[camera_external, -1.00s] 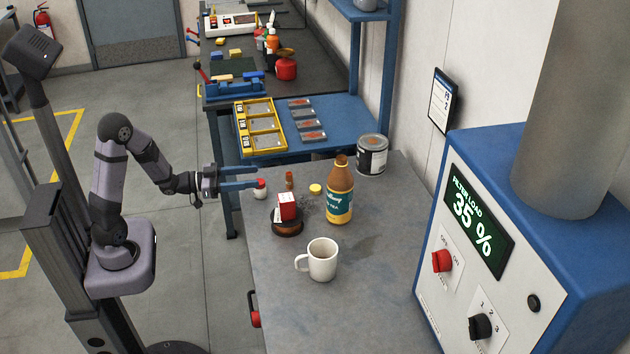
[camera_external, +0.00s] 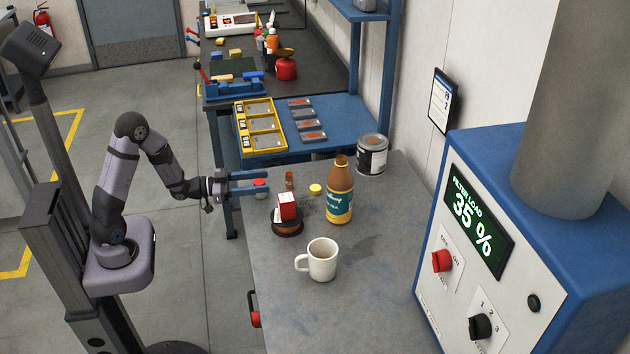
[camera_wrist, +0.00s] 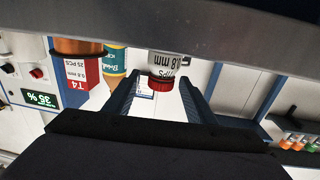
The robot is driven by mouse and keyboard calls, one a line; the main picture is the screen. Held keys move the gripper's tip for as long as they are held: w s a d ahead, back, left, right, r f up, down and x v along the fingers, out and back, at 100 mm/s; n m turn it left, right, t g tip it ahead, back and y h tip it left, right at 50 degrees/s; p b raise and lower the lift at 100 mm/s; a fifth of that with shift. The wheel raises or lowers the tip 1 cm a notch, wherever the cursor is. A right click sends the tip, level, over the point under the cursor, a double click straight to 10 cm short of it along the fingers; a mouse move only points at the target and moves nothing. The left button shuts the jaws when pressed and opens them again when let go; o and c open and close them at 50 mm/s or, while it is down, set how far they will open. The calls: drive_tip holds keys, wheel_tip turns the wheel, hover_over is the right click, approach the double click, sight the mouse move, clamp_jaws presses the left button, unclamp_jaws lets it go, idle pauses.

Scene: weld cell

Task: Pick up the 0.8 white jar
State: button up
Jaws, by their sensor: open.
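In the wrist view the open gripper (camera_wrist: 160,92) has one finger left and one right of the jar, with a visible gap on the left. Contact is not clear.
Close by on the grey bench (camera_external: 350,310) stand a small brown bottle (camera_external: 289,181), a red-and-white box (camera_external: 287,206) on a dark round holder, a yellow cap (camera_external: 316,189) and a brown bottle (camera_external: 340,195). A white mug (camera_external: 322,260) and a paint can (camera_external: 372,155) stand farther off.

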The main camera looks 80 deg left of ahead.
drive_tip(key=shift+w+d+p, duration=0.15)
drive_tip(key=shift+w+p, duration=0.4)
drive_tip(key=shift+w, duration=1.6)
drive_tip(key=c, duration=1.2)
drive_tip(key=shift+r, duration=0.25)
